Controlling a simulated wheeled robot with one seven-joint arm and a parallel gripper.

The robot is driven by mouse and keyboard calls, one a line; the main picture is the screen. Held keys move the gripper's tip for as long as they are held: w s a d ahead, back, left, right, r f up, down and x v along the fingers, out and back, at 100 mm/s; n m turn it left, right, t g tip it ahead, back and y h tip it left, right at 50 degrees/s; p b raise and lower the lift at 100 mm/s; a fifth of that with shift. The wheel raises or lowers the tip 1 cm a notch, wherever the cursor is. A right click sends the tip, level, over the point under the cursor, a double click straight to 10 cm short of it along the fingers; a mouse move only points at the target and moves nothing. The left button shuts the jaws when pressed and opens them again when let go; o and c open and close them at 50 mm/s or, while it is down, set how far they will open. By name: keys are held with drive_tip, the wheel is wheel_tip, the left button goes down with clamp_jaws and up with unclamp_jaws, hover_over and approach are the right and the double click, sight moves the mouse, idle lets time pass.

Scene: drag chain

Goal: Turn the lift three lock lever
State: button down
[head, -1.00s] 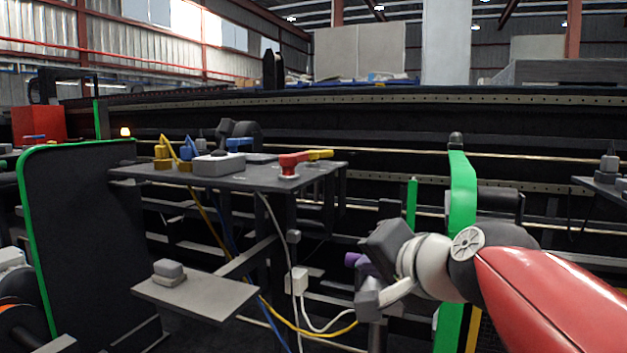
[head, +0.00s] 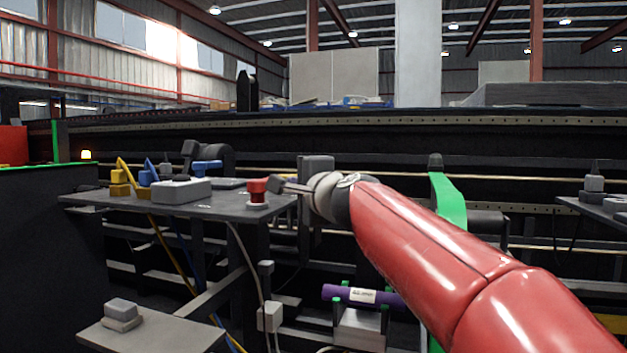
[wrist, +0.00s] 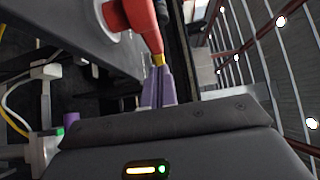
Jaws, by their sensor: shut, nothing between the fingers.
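The lever is red (head: 258,190) on a round white base near the right end of a dark grey table. In the wrist view the red lever (wrist: 141,20) has a yellow tip (wrist: 159,60) that points at my fingers. My gripper (head: 283,187) is at the lever's right side, level with it. In the wrist view its purple fingers (wrist: 158,78) are together, with their ends right at the yellow tip. I cannot tell whether they touch it. The yellow part is hidden in the head view.
The dark table (head: 225,205) also carries a grey box (head: 182,191), a blue lever (head: 207,166) and yellow and blue connectors. A purple cylinder (head: 345,293) lies on a stand below. A green post (head: 449,205) stands behind my arm.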

drive_tip(key=shift+w+a, duration=0.2)
drive_tip(key=shift+a, duration=0.35)
drive_tip(key=shift+w+a, duration=0.15)
drive_tip(key=shift+a, duration=0.35)
